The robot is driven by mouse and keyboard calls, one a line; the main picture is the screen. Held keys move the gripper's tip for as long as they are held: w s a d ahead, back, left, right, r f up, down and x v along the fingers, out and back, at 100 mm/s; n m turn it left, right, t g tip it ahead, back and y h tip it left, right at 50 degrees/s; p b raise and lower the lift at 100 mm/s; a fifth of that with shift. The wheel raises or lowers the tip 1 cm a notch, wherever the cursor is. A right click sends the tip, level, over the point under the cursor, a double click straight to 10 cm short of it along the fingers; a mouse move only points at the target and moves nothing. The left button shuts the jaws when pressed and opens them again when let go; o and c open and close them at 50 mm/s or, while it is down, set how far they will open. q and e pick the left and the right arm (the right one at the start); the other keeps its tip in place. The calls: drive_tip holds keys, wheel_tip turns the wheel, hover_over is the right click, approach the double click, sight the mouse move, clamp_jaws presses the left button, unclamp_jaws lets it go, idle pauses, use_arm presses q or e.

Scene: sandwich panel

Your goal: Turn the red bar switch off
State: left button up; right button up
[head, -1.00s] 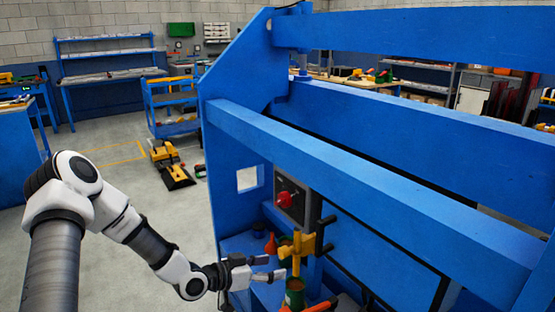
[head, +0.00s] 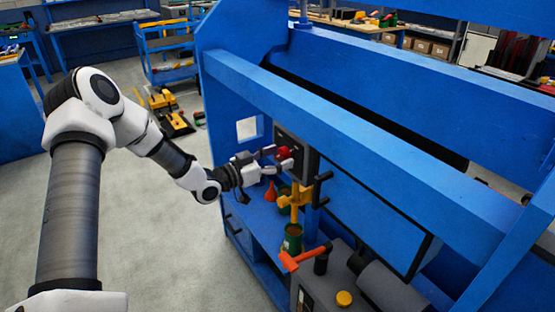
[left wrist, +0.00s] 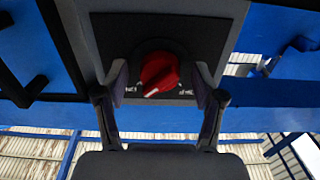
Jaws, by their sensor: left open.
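The red bar switch (left wrist: 158,70) is a round red knob with a white mark, set on a dark plate on a grey box (left wrist: 222,20). In the left wrist view the white mark points to the lower left. Small white lettering on the plate is too small to read. My left gripper (left wrist: 160,84) is open, with one finger on each side of the knob; I cannot tell whether they touch it. In the head view the left gripper (head: 278,158) is at the red switch (head: 284,152) and partly hides it. My right gripper is not in view.
The blue frame (head: 340,130) has long beams above and to the right of the switch. A yellow valve-like part (head: 297,199) and a green can (head: 292,238) are just below the gripper. An orange-handled tool (head: 303,257) is nearer. Open floor lies left.

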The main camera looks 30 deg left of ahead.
use_arm(q)
drive_tip(key=c, duration=1.2)
drive_tip(key=shift+o, duration=0.2)
